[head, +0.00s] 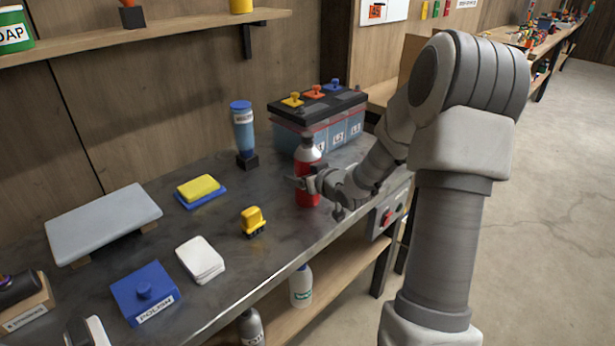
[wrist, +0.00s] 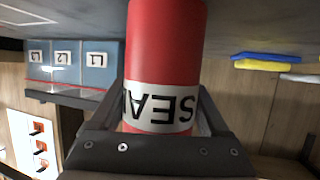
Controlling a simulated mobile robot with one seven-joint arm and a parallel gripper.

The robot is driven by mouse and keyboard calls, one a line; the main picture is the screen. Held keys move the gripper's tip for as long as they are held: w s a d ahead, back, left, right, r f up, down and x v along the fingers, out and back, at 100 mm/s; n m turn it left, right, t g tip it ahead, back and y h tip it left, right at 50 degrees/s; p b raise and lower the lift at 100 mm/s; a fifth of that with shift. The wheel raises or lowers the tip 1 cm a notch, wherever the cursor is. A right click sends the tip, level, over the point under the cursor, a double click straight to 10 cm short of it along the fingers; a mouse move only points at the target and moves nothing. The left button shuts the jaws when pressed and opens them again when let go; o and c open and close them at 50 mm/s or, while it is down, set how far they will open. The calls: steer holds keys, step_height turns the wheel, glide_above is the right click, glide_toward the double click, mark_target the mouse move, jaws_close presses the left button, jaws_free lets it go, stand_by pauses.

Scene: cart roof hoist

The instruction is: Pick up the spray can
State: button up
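The spray can (head: 308,158) is red with a silver top and stands upright on the grey workbench (head: 300,234). In the wrist view the can (wrist: 166,45) appears upside down, with a white label reading "SEA" and part of another letter. My gripper (head: 300,183) is at the can's side, and its fingers (wrist: 162,95) lie on either side of the can around the label. The fingertips look very close to the can's sides, but I cannot tell whether they press on it. The can's base seems to rest on the bench.
A battery-like box with coloured knobs (head: 318,130) stands just behind the can. A blue-topped bottle (head: 243,133), a yellow sponge on a blue base (head: 200,188) and a small yellow object (head: 253,221) are to the left. A lower shelf holds a white bottle (head: 301,288).

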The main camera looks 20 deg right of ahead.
steer(key=c, duration=1)
steer(key=shift+r+p, duration=0.3)
steer(key=shift+r, duration=0.3)
steer(key=r, duration=0.1)
steer(key=r+p, duration=0.2)
steer(key=r, duration=0.1)
steer(key=shift+s+d, duration=0.1)
steer(key=shift+d, duration=0.25)
steer(key=s+d+r+p, duration=0.4)
steer(key=d+r+p, duration=0.15)
steer(key=d, duration=0.45)
step_height(320, 180, up, 6)
steer(key=r+n+y+p, duration=0.1)
steer(key=y+p, duration=0.1)
steer(key=p, duration=0.4)
glide_above(305, 157)
steer(key=a, duration=0.2)
steer(key=s+a+r+p, duration=0.1)
steer(key=s+a+p, duration=0.1)
steer(key=a, duration=0.4)
steer(key=s+a+r+n+p, duration=0.1)
steer(key=a+r+p, duration=0.1)
steer(key=a, duration=0.4)
steer(key=shift+s+a+r+y+p, duration=0.25)
steer(key=shift+s+a+y+p, duration=0.05)
steer(key=shift+s+a+y, duration=0.1)
